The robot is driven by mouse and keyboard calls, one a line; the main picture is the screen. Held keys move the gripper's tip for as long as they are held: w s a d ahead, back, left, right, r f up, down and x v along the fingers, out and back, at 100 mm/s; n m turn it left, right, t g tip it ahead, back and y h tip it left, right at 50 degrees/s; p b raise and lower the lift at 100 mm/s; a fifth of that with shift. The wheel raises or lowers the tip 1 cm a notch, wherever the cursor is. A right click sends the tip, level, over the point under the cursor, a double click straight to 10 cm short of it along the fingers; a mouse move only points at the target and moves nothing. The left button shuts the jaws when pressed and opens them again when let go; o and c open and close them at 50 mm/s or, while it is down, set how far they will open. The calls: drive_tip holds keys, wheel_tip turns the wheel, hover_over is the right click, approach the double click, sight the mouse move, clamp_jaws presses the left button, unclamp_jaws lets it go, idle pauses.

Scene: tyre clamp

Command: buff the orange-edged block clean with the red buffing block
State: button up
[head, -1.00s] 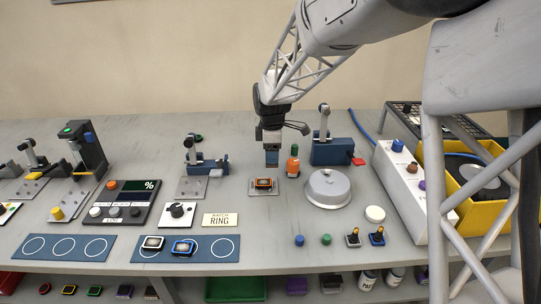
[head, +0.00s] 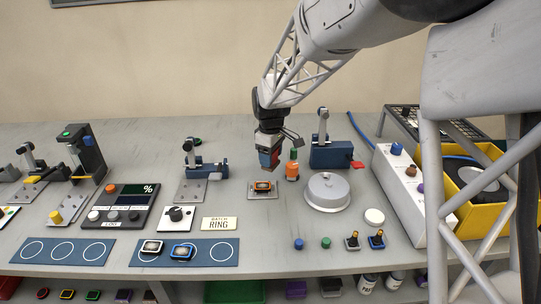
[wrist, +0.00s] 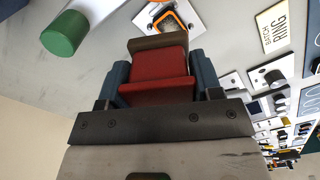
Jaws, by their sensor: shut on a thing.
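The orange-edged block (head: 263,186) lies on a small grey plate (head: 257,195) in the middle of the bench. It also shows at the top of the wrist view (wrist: 168,22), partly hidden behind the held block. My gripper (head: 270,166) is above and just behind it, tilted. In the wrist view my gripper (wrist: 160,82) is shut on the red buffing block (wrist: 158,72), which has a brownish far edge. The red block shows in the head view (head: 272,158) between the fingers, and it appears apart from the orange-edged block.
A round grey lidded dish (head: 327,192) is further right. A blue clamp (head: 210,169) stands left.

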drive_tip(key=m, duration=1.8)
drive_tip(key=shift+m, duration=0.4)
drive_tip(key=m, duration=0.3)
drive_tip(key=shift+d+m, duration=0.1)
drive_tip(key=shift+m, duration=0.3)
drive_tip(key=m, duration=0.7)
drive_tip(key=shift+f, duration=0.1)
drive_tip(key=shift+f, duration=0.1)
